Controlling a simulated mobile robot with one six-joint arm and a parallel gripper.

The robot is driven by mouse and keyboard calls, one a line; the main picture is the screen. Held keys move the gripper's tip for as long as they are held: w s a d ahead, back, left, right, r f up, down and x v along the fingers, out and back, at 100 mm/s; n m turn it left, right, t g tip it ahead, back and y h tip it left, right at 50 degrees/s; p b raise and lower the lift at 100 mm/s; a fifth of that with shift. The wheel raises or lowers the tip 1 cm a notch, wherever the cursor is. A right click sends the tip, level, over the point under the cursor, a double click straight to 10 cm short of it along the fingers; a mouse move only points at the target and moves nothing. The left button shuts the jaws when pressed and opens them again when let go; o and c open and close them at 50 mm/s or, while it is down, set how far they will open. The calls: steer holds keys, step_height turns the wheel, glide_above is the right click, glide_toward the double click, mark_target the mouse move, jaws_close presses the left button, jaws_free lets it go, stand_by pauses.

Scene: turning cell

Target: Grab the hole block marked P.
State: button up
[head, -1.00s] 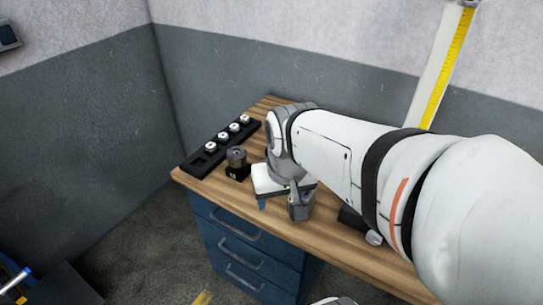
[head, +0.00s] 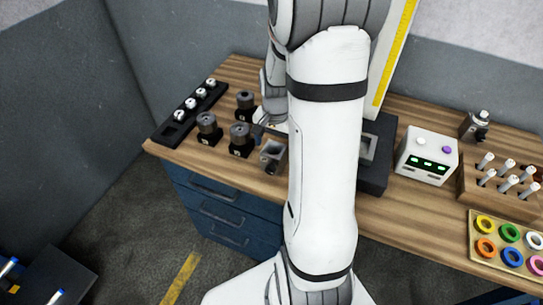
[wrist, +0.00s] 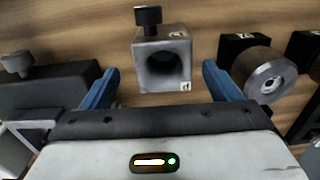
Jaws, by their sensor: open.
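A grey hole block (wrist: 150,84) stands upper middle in the wrist view, its dark round opening facing the camera and a black knob on one side. Its corner bears a small white label whose letter I cannot read surely. The block also shows in the head view (head: 276,150), left of my forearm. My gripper (wrist: 160,78) is open and empty, one blue finger to each side of the block's near end in the picture; no contact shows. In the head view my arm mostly hides the gripper.
A dark block with a knob (wrist: 50,90) is at left. A black rack (head: 172,130), a white box (head: 425,150) and a ring tray (head: 476,250) also occupy the bench.

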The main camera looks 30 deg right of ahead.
mark_target(274, 153)
steer(key=shift+w+a+f+p, duration=0.15)
steer(key=shift+f+p, duration=0.45)
steer(key=shift+f, duration=1.8)
jaws_close()
steer(key=shift+r, duration=0.1)
